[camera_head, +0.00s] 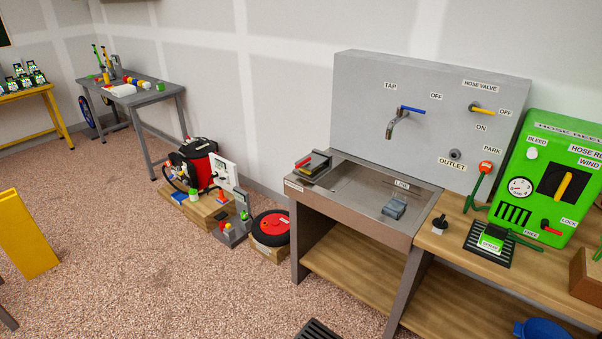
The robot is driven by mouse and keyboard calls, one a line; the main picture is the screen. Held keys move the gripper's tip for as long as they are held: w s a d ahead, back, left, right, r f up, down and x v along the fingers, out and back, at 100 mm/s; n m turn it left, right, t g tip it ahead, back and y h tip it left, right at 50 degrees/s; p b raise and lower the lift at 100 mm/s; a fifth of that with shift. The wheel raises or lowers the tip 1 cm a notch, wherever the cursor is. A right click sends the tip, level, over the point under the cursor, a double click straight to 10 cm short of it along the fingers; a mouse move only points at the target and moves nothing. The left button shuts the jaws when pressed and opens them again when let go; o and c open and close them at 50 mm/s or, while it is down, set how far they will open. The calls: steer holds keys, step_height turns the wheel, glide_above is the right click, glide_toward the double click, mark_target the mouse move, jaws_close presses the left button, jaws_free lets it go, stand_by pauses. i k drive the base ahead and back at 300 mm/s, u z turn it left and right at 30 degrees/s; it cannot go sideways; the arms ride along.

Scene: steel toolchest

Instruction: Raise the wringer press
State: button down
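I cannot tell for certain which thing is the wringer press. A small dark device with a red-tipped handle (313,164) sits at the left end of the steel sink unit (345,213); its handle looks low, close to its body. A small grey-blue block-like item (394,207) sits at the sink's right side, by a label. Neither is clear enough to name. My gripper is not in this view, and nothing is seen touching these things.
A grey panel (370,85) with a blue-handled tap (397,122) and yellow hose valve (482,110) stands behind the sink. A green hose reel box (510,216) stands right. Carpet (150,270) in front is largely clear.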

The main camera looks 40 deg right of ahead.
mark_target(311, 161)
steer(key=z, duration=0.05)
steer(key=i, duration=0.95)
steer(key=u, duration=0.05)
